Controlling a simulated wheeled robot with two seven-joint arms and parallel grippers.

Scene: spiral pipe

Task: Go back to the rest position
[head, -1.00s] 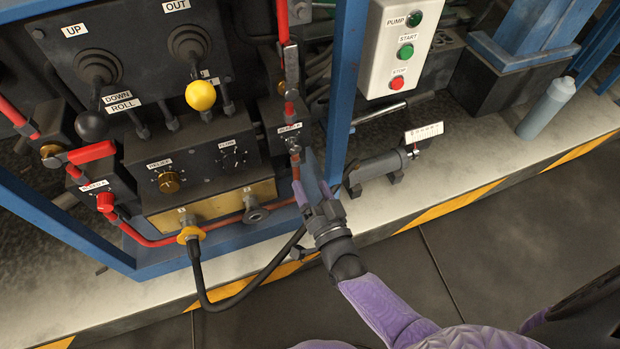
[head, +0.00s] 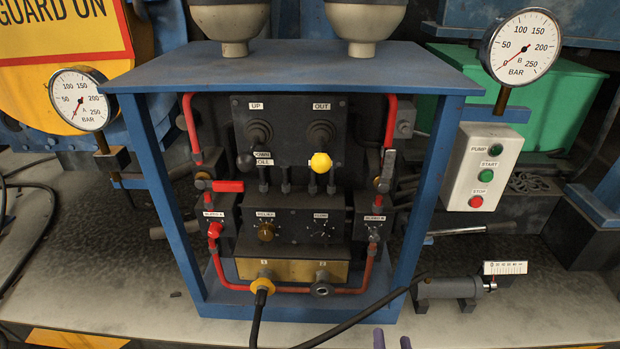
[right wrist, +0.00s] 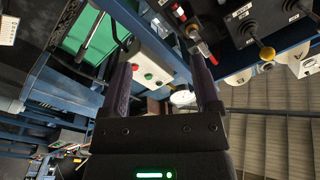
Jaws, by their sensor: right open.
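My right gripper (head: 392,341) shows in the head view only as two purple fingertips at the bottom edge, in front of the hydraulic panel and well below its valves. In the right wrist view its two dark fingers (right wrist: 163,80) stand wide apart with nothing between them. The gripper is open and touches nothing that I can see. My left gripper is not in view. The blue-framed hydraulic panel (head: 300,68) stands in the middle, with a black lever, a yellow-knobbed lever (head: 320,162) and a black hose (head: 258,322) on the lower left port.
A pump start/stop box (head: 484,166) is on the right, also in the right wrist view (right wrist: 146,62). Pressure gauges stand at left (head: 80,99) and right (head: 521,46). A small cylinder with a scale (head: 450,288) lies at lower right. The pale ledge before the panel is mostly clear.

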